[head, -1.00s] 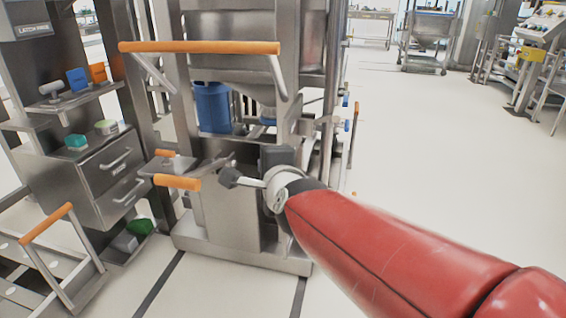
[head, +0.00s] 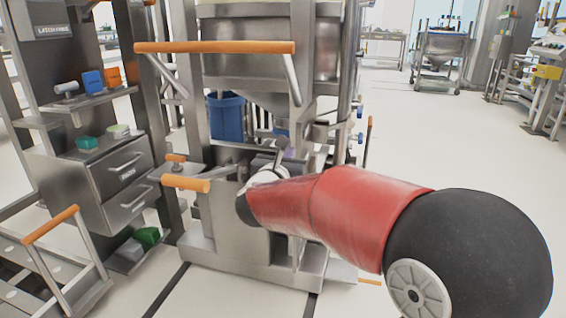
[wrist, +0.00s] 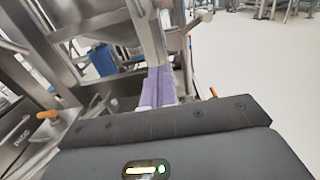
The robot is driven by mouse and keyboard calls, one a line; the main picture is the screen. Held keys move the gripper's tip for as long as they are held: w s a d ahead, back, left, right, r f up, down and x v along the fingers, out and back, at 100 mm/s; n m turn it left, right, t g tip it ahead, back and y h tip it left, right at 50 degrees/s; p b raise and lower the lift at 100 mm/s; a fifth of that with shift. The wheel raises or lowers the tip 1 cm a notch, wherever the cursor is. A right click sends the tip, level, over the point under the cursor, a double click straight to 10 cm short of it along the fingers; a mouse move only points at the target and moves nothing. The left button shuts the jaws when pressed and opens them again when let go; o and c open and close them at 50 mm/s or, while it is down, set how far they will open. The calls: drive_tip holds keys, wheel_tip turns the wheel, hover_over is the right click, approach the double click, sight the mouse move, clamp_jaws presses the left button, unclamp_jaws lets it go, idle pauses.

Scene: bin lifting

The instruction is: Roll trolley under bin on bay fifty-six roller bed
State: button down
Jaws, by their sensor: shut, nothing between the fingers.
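A steel lifting machine (head: 235,245) stands in the middle of the head view with a steel bin or hopper (head: 265,75) in its upper part. A long orange bar handle (head: 215,47) crosses its front, with a shorter orange grip (head: 186,183) lower down. My gripper (head: 282,150) is in front of the machine's middle, small and partly hidden by my red arm. In the wrist view its purple fingers (wrist: 158,85) are together with nothing between them. A low frame with an orange handle (head: 50,222) is at lower left. I cannot tell which thing is the trolley.
A steel shelf and drawer unit (head: 105,185) stands left, holding small coloured items. A blue drum (head: 227,117) is inside the machine. A wheeled frame carrying a steel hopper (head: 445,47) stands at the back right. A console (head: 550,45) is far right. Open pale floor lies on the right.

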sight(298, 141)
drive_tip(key=x, duration=0.6)
drive_tip(key=shift+w+p, duration=0.15)
drive_tip(key=shift+p, duration=0.25)
drive_tip(key=shift+d, duration=0.1)
